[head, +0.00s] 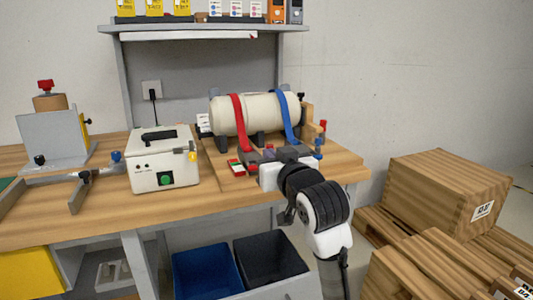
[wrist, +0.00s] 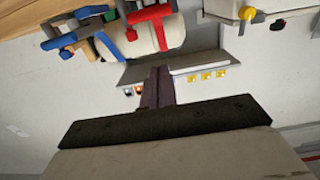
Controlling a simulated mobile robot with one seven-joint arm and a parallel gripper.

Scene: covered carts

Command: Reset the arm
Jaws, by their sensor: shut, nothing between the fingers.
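My arm (head: 322,208) reaches up from the lower right to the front edge of the wooden workbench. My gripper (head: 262,157) is in front of the strapped cream cylinder (head: 258,114), near the bench's front right part. In the wrist view my gripper (wrist: 158,82) shows two dark fingers pressed together with nothing between them. The cylinder (wrist: 148,38) also shows there, upside down, beyond the fingertips. In the head view the arm hides part of the bench edge. I cannot tell whether the fingertips touch anything.
The cylinder has a red strap (head: 239,122) and a blue strap (head: 285,118). A white box with a green button (head: 163,167) stands to the left. Blue (head: 206,272) and black (head: 270,259) bins sit below. Wooden crates (head: 447,190) stand at right. A shelf (head: 205,28) hangs above.

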